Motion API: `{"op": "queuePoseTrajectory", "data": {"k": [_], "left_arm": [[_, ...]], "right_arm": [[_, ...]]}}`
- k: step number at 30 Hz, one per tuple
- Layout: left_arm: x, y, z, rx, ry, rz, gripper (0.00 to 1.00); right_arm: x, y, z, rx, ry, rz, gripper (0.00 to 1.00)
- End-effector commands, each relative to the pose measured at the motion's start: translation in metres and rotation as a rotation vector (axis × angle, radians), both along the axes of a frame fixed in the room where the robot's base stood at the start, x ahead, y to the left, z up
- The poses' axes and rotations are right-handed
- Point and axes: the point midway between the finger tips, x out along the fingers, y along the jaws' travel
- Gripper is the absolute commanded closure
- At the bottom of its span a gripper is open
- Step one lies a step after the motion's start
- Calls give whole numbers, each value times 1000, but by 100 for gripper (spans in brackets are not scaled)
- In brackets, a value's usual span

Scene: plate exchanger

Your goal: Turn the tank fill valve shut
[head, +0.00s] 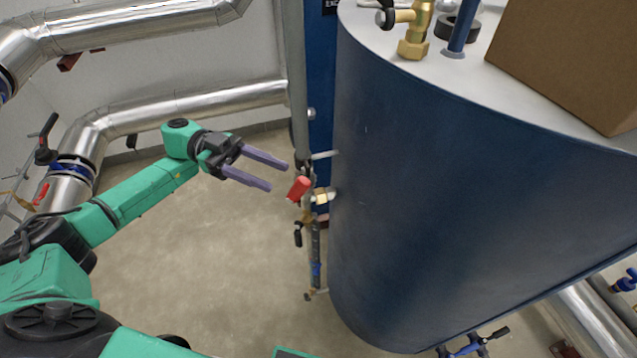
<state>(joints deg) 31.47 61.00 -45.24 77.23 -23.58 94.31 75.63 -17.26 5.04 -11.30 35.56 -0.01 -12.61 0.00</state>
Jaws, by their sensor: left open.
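A valve with a red handle (299,187) sits on the thin vertical pipework beside the large dark blue tank (430,190). A brass fitting (321,198) joins this pipework to the tank's left side. My left gripper (279,174) is open, with its two purple fingers pointing right toward the red handle. The fingertips are a little left of the handle and look apart from it. Nothing is between the fingers. Which valve is the tank fill valve is not labelled in view. My right gripper is not in view.
A brass valve (413,35) and a cardboard box (570,60) are on the tank top. Silver insulated pipes (190,105) run along the left wall. Another red-handled valve (41,194) is at far left. The floor (220,270) below my left arm is clear.

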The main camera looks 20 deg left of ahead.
Motion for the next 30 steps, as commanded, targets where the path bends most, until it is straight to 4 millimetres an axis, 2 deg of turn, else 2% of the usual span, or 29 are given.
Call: {"op": "queuePoseTrajectory", "data": {"k": [1,4,10,15,22,26,30], "left_arm": [[-4,-13,5,-4,2,-5,49],[-10,-40,5,-4,2,-3,49],[-20,-86,3,-5,0,0,49],[-23,-102,0,-3,-1,3,49],[-23,-103,-1,-2,-2,4,49],[-23,-103,-1,-2,-2,4,98],[-23,-103,-1,-2,-2,4,100]], "right_arm": [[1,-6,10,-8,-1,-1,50],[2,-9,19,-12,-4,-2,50],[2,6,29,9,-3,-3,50],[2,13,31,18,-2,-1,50],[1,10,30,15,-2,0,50],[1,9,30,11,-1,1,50],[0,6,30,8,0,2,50]]}}
